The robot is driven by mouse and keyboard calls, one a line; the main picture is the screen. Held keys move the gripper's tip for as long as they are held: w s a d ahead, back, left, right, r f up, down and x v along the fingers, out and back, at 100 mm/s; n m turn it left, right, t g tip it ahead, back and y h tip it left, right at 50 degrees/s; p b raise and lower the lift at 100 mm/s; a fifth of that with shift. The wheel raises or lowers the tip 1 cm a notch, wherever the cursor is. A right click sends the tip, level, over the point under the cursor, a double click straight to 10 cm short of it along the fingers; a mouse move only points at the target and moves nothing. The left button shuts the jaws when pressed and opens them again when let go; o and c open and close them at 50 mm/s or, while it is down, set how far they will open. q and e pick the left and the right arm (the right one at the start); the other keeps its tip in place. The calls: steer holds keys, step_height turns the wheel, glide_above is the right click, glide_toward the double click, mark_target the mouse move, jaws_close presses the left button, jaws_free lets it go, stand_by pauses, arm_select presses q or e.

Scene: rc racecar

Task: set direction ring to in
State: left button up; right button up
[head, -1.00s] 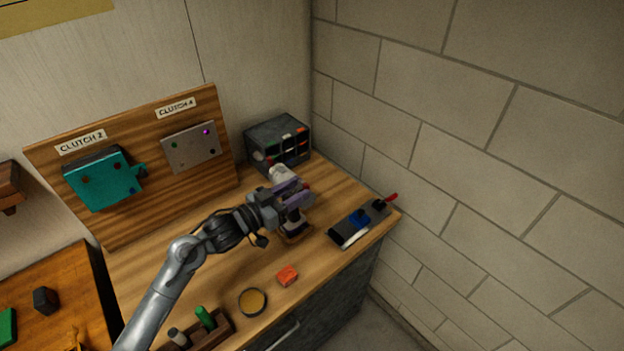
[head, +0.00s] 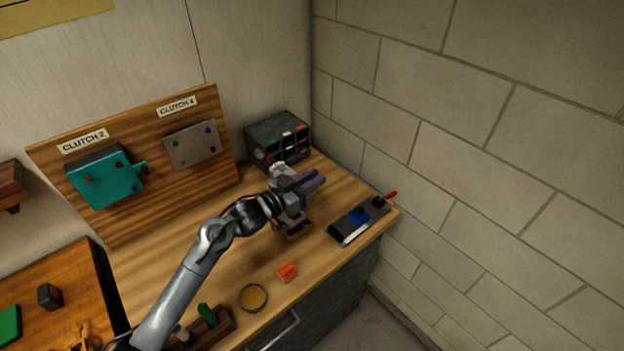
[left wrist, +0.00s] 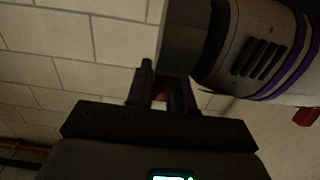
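A power tool stands upright on the wooden bench. Its pale top (head: 280,170) and its dark base (head: 294,231) show in the head view, and my left gripper covers its middle. Its pale body with dark vent slots and purple bands (left wrist: 262,45) fills the upper right of the left wrist view. My left gripper (head: 316,182) is right in front of the tool, its purplish fingers pointing right. In the left wrist view its dark fingers (left wrist: 165,92) are beside the tool body; their gap is too dark to judge. I cannot make out a direction ring or its setting. My right gripper is out of view.
A dark bin organizer (head: 277,138) stands behind the tool. A black tray (head: 347,229) with blue and red items lies to the right. An orange block (head: 287,272), a round yellow dish (head: 253,298) and a wooden rack (head: 218,330) lie nearer the front edge.

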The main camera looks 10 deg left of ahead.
arm_select(q)
jaws_close()
steer(key=shift+r+p, duration=0.1)
steer(key=shift+p, duration=0.3)
steer(key=shift+w+d+f+g+y+p, duration=0.3)
steer(key=shift+g+y+p, duration=0.4)
steer(key=shift+p, duration=0.6)
steer(key=shift+w+d+f+g+y+p, duration=0.3)
steer(key=shift+g+y+p, duration=0.25)
steer(key=shift+g+p, duration=0.55)
steer(key=shift+w+d+f+g+y+p, duration=0.25)
steer(key=shift+g+y+p, duration=0.35)
steer(key=shift+p, duration=0.9)
steer(key=shift+f, duration=0.1)
